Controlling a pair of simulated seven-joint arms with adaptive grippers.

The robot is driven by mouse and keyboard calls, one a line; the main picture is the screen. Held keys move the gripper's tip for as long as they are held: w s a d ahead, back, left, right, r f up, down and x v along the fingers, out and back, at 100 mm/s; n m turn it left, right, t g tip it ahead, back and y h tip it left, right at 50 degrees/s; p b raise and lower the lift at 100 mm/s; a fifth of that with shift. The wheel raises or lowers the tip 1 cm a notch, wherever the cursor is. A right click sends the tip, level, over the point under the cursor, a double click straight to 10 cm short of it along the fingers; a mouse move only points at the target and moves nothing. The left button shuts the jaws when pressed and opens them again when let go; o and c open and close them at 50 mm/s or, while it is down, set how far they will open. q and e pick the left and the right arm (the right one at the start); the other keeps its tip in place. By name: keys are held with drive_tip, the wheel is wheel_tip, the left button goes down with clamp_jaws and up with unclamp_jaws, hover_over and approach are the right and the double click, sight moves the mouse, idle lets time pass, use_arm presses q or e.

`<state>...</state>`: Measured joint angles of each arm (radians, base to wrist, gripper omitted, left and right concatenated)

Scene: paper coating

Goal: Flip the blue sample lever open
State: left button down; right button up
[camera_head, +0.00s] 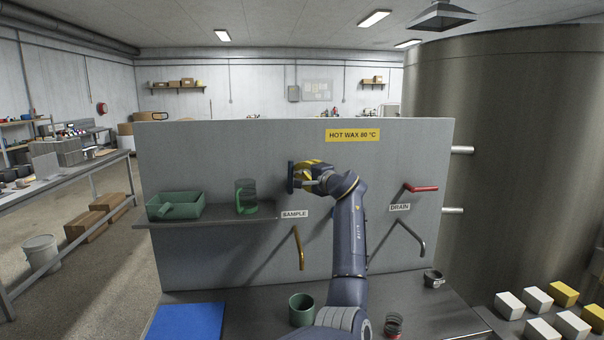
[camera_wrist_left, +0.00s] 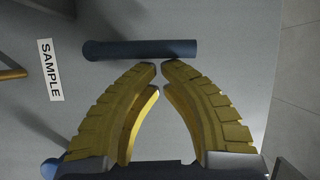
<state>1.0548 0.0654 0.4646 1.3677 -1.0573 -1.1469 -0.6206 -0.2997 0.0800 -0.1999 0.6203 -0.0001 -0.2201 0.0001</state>
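The blue sample lever (camera_head: 290,177) stands out from the grey panel above the SAMPLE label (camera_head: 294,214), and looks upright in the head view. My left gripper (camera_head: 302,176), with yellow ribbed fingers, is just right of it. In the left wrist view the lever is a dark blue bar (camera_wrist_left: 140,50) across the front of the fingertips (camera_wrist_left: 159,68). The fingers are nearly together, with a narrow empty gap. The lever is not between them; whether the tips touch it I cannot tell. My right gripper is not in view.
The sample spout (camera_head: 299,248) hangs below the label. A red drain lever (camera_head: 421,188) is at the right. A shelf (camera_head: 218,223) holds a green tray (camera_head: 176,205) and a green mesh cup (camera_head: 246,196). A green cup (camera_head: 301,309) and blue mat (camera_head: 187,322) are on the bench below.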

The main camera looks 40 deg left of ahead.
use_arm(q)
drive_tip(key=shift+d, duration=0.15)
drive_tip(key=v, duration=0.9)
drive_tip(key=shift+d+f, duration=0.15)
drive_tip(key=shift+d, duration=0.2)
drive_tip(key=shift+s, duration=0.15)
